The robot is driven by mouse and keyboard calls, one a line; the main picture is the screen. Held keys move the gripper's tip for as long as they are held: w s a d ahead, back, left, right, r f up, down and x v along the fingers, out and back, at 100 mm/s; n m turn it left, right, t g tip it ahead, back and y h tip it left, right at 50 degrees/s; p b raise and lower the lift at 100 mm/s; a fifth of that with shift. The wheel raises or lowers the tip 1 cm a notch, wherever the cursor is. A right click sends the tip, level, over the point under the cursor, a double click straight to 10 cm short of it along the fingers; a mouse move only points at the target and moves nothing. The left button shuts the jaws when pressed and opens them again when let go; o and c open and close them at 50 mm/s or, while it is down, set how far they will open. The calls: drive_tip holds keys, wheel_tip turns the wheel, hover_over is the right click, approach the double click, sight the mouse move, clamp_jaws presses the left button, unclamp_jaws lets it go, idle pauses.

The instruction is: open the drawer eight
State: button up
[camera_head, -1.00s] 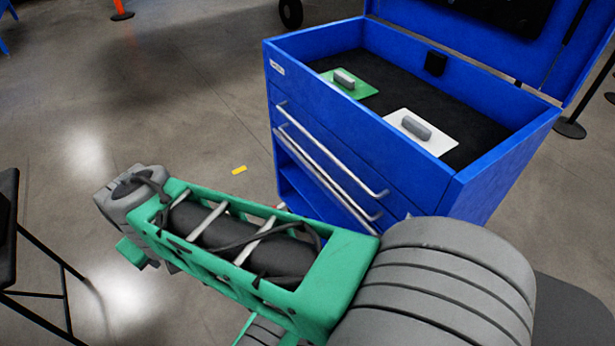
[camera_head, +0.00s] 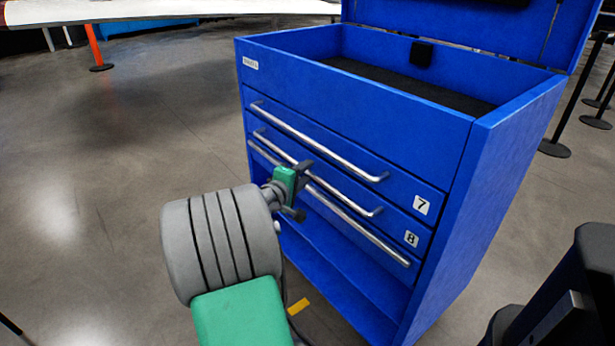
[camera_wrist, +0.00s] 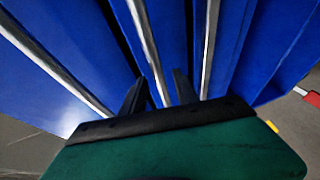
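Drawer eight (camera_head: 411,239) is the drawer marked 8 on the blue cabinet, below drawer 7, and it looks closed. Its silver bar handle (camera_head: 345,192) is the middle of three handles. My gripper (camera_head: 303,172) is at the left-middle part of this handle. In the wrist view, my gripper (camera_wrist: 159,88) has its two dark fingers apart, with the middle bar (camera_wrist: 147,42) running between them. I cannot tell whether the fingers touch the bar. My gripper hides a short piece of the handle in the head view.
Drawer 7's handle (camera_head: 320,140) is just above and another handle (camera_head: 370,238) just below, both close to my gripper. An open shelf is under the drawers. The cabinet lid is up. Stanchion posts (camera_head: 555,149) stand at the right.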

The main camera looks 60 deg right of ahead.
drive_tip(key=shift+d+f, duration=0.15)
drive_tip(key=shift+d, duration=0.75)
drive_tip(key=shift+c, duration=0.3)
clamp_jaws()
idle(0.4)
